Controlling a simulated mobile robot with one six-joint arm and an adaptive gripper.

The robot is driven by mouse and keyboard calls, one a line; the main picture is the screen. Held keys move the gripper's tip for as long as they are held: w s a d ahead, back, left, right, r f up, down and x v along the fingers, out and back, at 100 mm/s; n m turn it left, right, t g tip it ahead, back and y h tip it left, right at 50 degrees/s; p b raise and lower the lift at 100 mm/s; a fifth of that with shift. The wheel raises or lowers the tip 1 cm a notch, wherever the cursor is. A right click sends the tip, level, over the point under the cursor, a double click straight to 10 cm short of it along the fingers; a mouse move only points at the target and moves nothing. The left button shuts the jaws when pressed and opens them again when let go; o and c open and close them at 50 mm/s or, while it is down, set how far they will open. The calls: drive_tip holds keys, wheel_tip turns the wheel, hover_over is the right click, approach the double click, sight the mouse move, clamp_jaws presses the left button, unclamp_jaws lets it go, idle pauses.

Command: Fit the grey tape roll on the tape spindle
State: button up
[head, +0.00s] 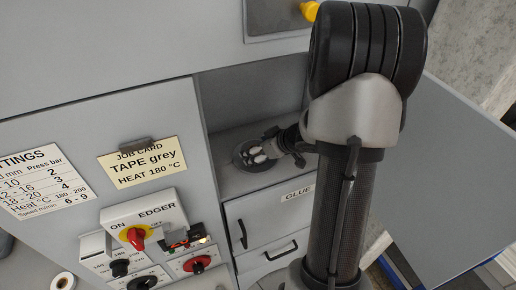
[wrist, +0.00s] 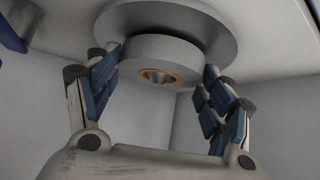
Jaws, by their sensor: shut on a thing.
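The grey tape roll (wrist: 146,58) with an orange-brown core shows in the wrist view between the blue-padded fingers of my gripper (wrist: 160,75), which is shut on it. A wide grey round plate (wrist: 205,22) lies directly behind the roll. Something metallic shows inside the core; I cannot tell whether it is the spindle's pin or how far the roll sits on it. In the head view my gripper (head: 262,153) reaches into the recess over a dark round disc (head: 240,154), and its fingers hide most of what it holds.
The recess (head: 228,180) has walls close around my gripper. Drawers (head: 270,225) are below it. An edger panel (head: 150,235) and a job card (head: 142,163) reading "TAPE grey" are to the left. A white roll (head: 63,281) lies at the lower left.

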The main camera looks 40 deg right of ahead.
drive_tip(key=o, duration=1.2)
drive_tip(key=shift+c, duration=0.2)
drive_tip(key=v, duration=1.2)
